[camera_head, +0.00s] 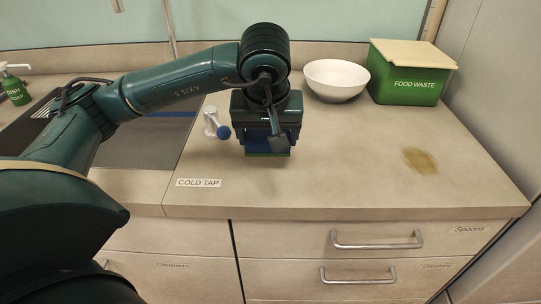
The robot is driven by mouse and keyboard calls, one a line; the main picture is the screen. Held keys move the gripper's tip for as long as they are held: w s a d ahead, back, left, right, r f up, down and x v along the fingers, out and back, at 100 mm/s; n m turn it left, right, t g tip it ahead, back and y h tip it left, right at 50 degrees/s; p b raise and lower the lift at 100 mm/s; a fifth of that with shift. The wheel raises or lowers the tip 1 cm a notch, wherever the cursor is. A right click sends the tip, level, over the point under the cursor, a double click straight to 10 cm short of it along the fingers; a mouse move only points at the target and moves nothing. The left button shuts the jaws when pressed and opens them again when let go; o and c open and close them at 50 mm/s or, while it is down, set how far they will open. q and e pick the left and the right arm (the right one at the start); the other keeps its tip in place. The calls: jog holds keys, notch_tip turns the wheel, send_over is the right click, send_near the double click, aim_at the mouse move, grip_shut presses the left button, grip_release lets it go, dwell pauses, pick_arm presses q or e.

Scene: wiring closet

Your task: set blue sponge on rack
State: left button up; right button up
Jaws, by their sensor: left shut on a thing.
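My left gripper (266,148) points straight down over the counter, right of the cold tap. It is shut on the blue sponge (259,141), which shows as a blue patch between the fingers. A green strip shows along the bottom, apparently the sponge's underside. Most of the sponge is hidden by the gripper, and I cannot tell whether it touches the counter. I cannot make out a rack for certain. My right gripper is not in view.
A cold tap with a blue knob (223,132) stands close left of the gripper. Behind are a white bowl (336,82) and a green food waste bin (408,84). A grey sink area (150,150) lies left. The right counter is clear except for a brown stain (420,161).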

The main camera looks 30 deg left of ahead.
aim_at(268, 169)
pick_arm(q)
jog(key=shift+f+b, duration=0.3)
jog(key=shift+f, duration=2.35)
jog(key=o, duration=1)
jog(key=shift+c, duration=0.2)
jog(key=shift+r+p, duration=0.25)
jog(key=shift+p, duration=0.05)
jog(key=p+v, duration=0.1)
jog(key=v, duration=1)
jog(key=shift+r+p, duration=0.35)
jog(key=shift+s+d, duration=0.1)
jog(key=shift+s, duration=0.05)
